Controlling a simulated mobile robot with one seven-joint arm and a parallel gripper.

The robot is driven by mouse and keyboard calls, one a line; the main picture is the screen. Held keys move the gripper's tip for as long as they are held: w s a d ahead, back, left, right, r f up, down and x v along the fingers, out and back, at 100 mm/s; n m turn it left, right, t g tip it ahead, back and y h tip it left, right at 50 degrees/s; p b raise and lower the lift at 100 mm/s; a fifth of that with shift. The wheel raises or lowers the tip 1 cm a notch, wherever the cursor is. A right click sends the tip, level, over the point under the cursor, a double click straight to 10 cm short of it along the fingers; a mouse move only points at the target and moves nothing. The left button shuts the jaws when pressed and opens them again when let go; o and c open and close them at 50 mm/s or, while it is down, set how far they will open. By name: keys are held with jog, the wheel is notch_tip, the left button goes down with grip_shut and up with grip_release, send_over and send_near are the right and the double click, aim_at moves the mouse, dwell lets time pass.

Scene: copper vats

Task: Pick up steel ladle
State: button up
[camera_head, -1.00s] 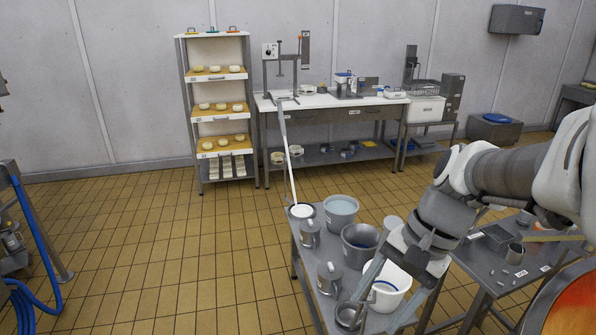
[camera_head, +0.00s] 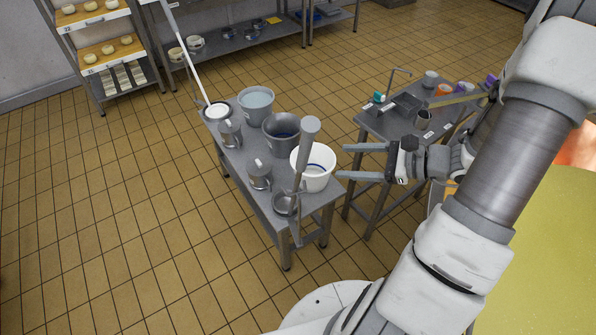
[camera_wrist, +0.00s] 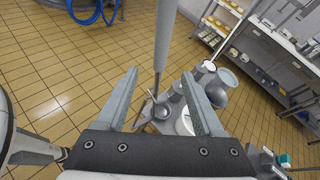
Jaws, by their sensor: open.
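The steel ladle (camera_head: 308,142) stands upright at the near end of the small grey table, with a thick grey grip at the top and a thinner shaft below. A round steel bowl (camera_head: 285,203) shows beside the shaft's lower part; how they join is unclear. My gripper (camera_head: 342,162) is open and empty, its fingers pointing left toward the shaft, with a visible gap between. In the wrist view, the ladle's grip (camera_wrist: 165,38) rises beyond the fingertips, and the shaft runs down through the gap between the open fingers (camera_wrist: 158,77) in the picture. Its depth is hard to tell.
The table (camera_head: 240,165) also holds a white bucket (camera_head: 322,180), grey buckets (camera_head: 256,103), steel jugs (camera_head: 259,173) and a pot with a long white pole (camera_head: 190,65). A second table (camera_head: 375,128) with small items stands behind my gripper. The floor at left is clear.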

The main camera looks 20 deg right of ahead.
jog(key=p+x, duration=0.2)
jog(key=x, duration=1.3)
jog(key=shift+r+p, duration=0.2)
jog(key=shift+p, duration=0.1)
grip_shut()
